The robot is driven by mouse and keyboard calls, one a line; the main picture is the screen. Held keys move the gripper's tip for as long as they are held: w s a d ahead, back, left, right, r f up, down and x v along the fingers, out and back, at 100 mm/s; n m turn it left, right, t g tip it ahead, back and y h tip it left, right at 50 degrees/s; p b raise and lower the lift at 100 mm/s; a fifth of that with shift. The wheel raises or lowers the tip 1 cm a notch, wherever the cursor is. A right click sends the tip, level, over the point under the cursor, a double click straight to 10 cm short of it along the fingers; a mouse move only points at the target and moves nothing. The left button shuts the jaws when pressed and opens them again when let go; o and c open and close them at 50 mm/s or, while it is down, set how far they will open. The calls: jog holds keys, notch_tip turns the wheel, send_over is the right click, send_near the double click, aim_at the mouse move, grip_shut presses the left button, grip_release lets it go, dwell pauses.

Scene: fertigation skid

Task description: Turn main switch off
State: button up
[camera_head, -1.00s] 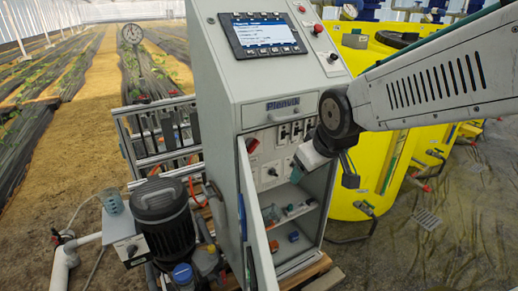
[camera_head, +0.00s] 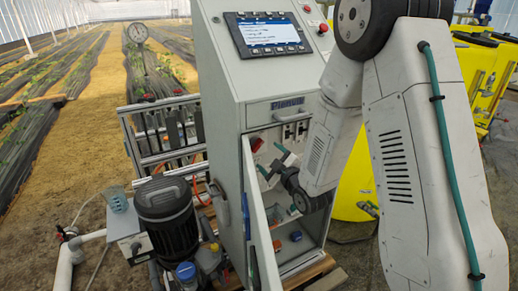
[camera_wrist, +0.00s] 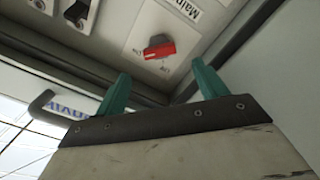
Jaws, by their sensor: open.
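The main switch is a red rotary knob (camera_wrist: 159,47) on a light plate in the wrist view, with a label starting "Main" beside it. Its handle lies nearly level in that picture; the small position marks around it are hard to read. In the head view the red knob (camera_head: 257,144) shows at the upper left inside the open cabinet (camera_head: 234,98). My gripper (camera_wrist: 162,84) is open and empty, its two green fingers pointing towards the knob from either side, apart from it. In the head view my gripper (camera_head: 271,163) is at the cabinet opening, just below and right of the knob.
The open cabinet door (camera_head: 258,225) stands close left of my gripper. Other dark switches (camera_head: 295,130) sit right of the knob. My arm hides the cabinet's right side. A yellow tank (camera_head: 355,185) stands behind; a dark pump motor (camera_head: 166,215) is at left.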

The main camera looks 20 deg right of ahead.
aim_at(258, 147)
jog(key=shift+w+a, duration=0.3)
jog(key=shift+w, duration=0.95)
jog(key=shift+w+a, duration=0.25)
jog(key=shift+w, duration=1.05)
jog(key=shift+w+a, duration=0.3)
jog(key=shift+w, duration=0.95)
jog(key=c, duration=1)
